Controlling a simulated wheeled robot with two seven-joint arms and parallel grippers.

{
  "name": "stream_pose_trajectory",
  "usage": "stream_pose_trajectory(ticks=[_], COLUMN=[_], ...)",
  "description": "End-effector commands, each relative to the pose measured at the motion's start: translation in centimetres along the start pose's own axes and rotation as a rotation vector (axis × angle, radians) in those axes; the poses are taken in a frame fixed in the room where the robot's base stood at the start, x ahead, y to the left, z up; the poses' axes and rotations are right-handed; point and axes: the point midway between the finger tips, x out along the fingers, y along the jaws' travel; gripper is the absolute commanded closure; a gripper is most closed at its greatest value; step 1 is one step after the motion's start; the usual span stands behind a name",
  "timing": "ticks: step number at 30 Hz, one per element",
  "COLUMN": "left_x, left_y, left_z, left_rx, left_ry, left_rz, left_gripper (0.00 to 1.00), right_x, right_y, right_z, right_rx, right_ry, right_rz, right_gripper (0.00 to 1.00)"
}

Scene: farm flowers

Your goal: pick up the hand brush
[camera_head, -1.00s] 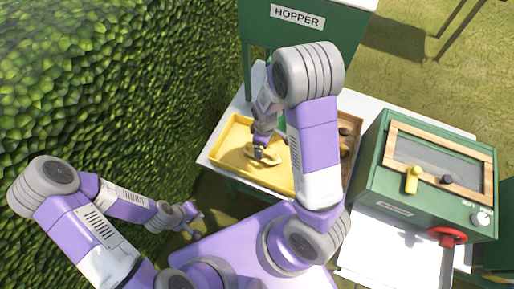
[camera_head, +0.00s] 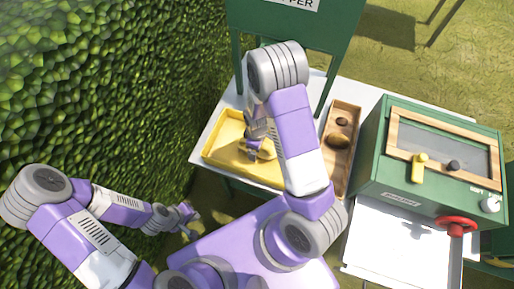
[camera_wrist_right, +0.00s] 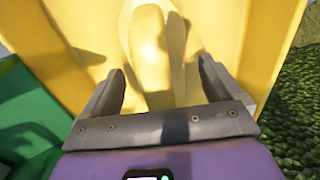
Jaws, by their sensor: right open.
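A tan-yellow object that looks like the hand brush (camera_head: 267,149) lies in the yellow tray (camera_head: 222,152), partly hidden by my right arm. In the right wrist view its pale rounded handle (camera_wrist_right: 150,45) is between and beyond my open fingers. My right gripper (camera_wrist_right: 155,85) is open over the tray. It also shows in the head view (camera_head: 253,154), close to the brush; I cannot tell whether it touches. My left gripper (camera_head: 192,222) is at lower left, away from the table, fingers apart and empty.
A wooden tray (camera_head: 340,160) with brown lumps stands right of the yellow tray. A green machine (camera_head: 376,160) with a red knob (camera_head: 456,226) is further right. The green hopper (camera_head: 245,35) rises behind the table (camera_head: 208,128). A hedge (camera_head: 110,90) fills the left.

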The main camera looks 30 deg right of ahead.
Motion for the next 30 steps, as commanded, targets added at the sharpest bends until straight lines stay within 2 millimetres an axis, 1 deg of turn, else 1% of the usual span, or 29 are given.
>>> stream_pose_trajectory(ticks=[5,15,17,18,25,28,30], left_x=[0.0,0.0,0.0,0.0,-0.1,-0.4,-0.7], left_y=[0.0,0.0,0.0,0.0,0.0,0.1,0.2], left_z=[0.0,0.0,0.0,0.0,0.0,0.0,0.0], left_rx=[0.000,0.000,0.000,0.000,0.000,0.000,0.000], left_ry=[0.000,0.000,0.000,0.000,0.000,0.000,0.000], left_rz=[0.000,0.000,0.000,0.000,0.000,0.000,0.000], left_gripper=[1.00,1.00,1.00,1.00,1.00,1.00,1.00], right_x=[-0.1,-0.1,-0.1,-0.1,-0.3,-1.5,-2.8], right_y=[0.0,0.0,0.0,0.0,0.0,0.1,0.1], right_z=[0.0,0.0,0.0,0.0,-0.1,-0.1,-0.1], right_rx=[0.000,0.000,0.000,0.000,0.000,0.000,0.000], right_ry=[0.001,0.001,0.001,0.001,0.001,0.004,0.004], right_rz=[0.001,0.001,0.001,0.001,0.001,0.003,0.003], right_gripper=[0.07,0.59,0.69,0.72,0.72,0.72,0.72])
